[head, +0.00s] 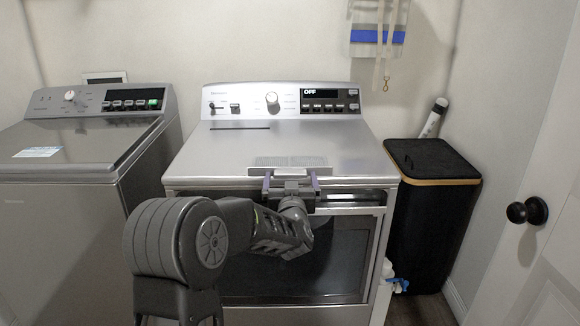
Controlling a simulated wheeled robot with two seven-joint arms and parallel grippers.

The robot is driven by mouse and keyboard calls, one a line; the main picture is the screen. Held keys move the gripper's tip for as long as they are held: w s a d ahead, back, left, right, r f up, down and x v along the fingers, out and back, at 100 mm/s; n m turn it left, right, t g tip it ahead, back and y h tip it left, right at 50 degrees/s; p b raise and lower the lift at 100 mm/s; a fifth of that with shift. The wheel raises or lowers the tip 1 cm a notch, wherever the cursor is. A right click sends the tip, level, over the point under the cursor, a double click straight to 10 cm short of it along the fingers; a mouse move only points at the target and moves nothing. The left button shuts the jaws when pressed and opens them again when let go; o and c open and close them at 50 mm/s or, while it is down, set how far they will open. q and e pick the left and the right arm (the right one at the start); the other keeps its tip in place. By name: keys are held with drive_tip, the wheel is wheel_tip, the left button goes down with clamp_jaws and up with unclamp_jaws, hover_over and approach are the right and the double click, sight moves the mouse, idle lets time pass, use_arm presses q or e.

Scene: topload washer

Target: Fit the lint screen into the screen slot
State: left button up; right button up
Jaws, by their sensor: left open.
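The lint screen (290,161), a flat grey mesh panel with a light front bar, lies at the front edge of the dryer's top. The screen slot (240,128) is a narrow dark line in the dryer's top, at the back left below the control panel. My left gripper (290,178) is at the front edge of the dryer, right at the screen's front bar. It is open, with one finger near each end of the bar. I cannot tell whether the fingers touch it. My right gripper is out of view.
The dryer top (335,143) is otherwise clear between the screen and the slot. A washer (75,150) stands on the left. A black hamper (432,200) stands close on the right. A white door with a dark knob (527,211) is at far right.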

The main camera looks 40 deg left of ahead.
use_arm(q)
drive_tip(key=shift+c, duration=0.4)
drive_tip(key=c, duration=1.4)
